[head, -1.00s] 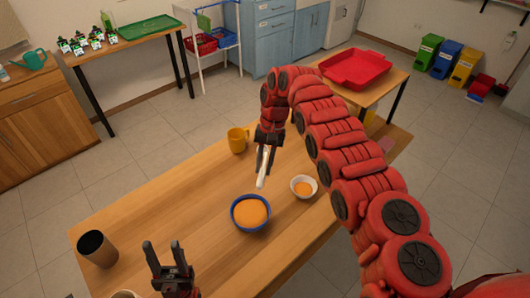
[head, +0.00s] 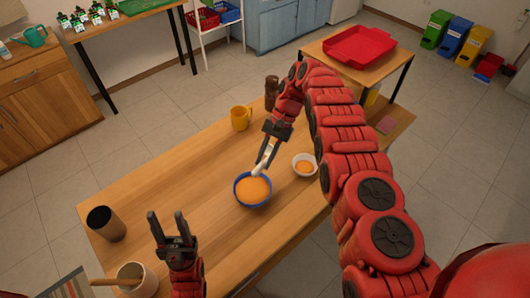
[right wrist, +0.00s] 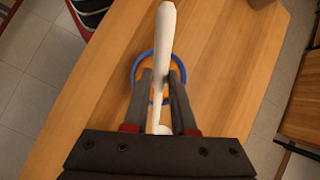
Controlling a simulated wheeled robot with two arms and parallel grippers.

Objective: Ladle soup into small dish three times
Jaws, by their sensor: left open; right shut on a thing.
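A blue bowl (head: 253,204) of orange soup stands on the wooden table. A small white dish (head: 296,170) holding some orange soup stands right of it and a little farther back. My right gripper (head: 267,155) is shut on a white ladle (head: 259,169). The ladle's lower end is at the bowl's far rim; I cannot tell whether it touches the soup. In the right wrist view the ladle (right wrist: 165,40) crosses in front of the bowl (right wrist: 135,66), between the fingers. My left gripper (head: 168,222) is open and empty over the near left of the table.
A yellow mug (head: 240,119) and a dark brown grinder (head: 271,92) stand behind the bowl. A dark cup (head: 105,226) and a pale pot (head: 148,284) with a wooden utensil are at the left. A red tray (head: 345,45) sits on another table. The middle left tabletop is clear.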

